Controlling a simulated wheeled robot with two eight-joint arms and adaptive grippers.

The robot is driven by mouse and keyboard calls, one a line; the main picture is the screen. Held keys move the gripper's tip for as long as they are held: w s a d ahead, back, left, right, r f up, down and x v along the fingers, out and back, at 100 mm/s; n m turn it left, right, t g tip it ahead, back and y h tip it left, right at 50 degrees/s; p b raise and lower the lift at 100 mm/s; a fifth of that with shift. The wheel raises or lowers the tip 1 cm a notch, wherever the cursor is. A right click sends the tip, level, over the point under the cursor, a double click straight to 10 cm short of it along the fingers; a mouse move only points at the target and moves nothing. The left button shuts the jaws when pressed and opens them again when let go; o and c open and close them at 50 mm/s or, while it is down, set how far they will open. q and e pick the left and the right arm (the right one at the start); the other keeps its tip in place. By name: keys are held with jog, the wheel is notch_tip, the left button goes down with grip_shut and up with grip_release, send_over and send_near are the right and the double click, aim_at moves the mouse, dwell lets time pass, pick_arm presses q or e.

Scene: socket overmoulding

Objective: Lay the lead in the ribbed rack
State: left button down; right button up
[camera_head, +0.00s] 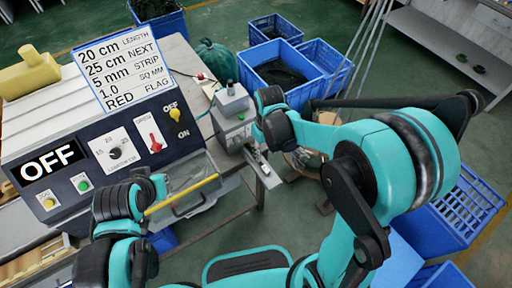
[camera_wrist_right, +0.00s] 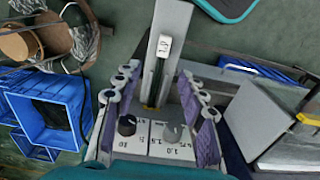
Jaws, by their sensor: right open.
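I cannot make out the lead for certain in either view. A thin dark strand with a red and white end (camera_head: 204,78) lies on the bench behind the small grey machine (camera_head: 232,118); I cannot tell what it is. No ribbed rack is clearly identifiable. My right gripper (camera_head: 259,112) is at the right side of the grey machine. In the right wrist view my right gripper (camera_wrist_right: 158,72) is open, its purple-padded fingers apart with the machine's dial panel (camera_wrist_right: 158,138) between them. My left gripper (camera_head: 158,184) is beside a yellow bar; its fingers are too unclear to judge.
A control panel reading OFF (camera_head: 50,163) and a sign card (camera_head: 125,72) stand on the left. A clear guard with a yellow bar (camera_head: 182,194) is at the front. Blue crates (camera_head: 325,58) stand on the floor behind, and another crate (camera_head: 465,208) is at right.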

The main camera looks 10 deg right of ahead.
aim_at(263, 165)
pick_arm(q)
jog(key=shift+s+a, duration=0.1)
pick_arm(e)
jog(key=shift+w+a+f, duration=0.15)
jog(key=shift+a+f, duration=0.05)
jog(key=shift+f, duration=0.2)
pick_arm(q)
jog(key=shift+f, duration=0.2)
pick_arm(e)
jog(key=shift+f, duration=0.35)
pick_arm(q)
notch_tip(263, 165, down, 3)
jog(key=b, duration=0.3)
pick_arm(e)
notch_tip(263, 165, down, 7)
grip_shut()
pick_arm(q)
jog(key=shift+f+b, duration=0.1)
jog(key=shift+b, duration=0.2)
pick_arm(e)
jog(key=shift+s+d, duration=0.4)
jog(key=shift+s, duration=0.6)
jog(key=shift+s+d, duration=0.35)
jog(key=shift+s, duration=0.7)
jog(key=shift+s+d, duration=0.4)
jog(key=shift+s, duration=0.6)
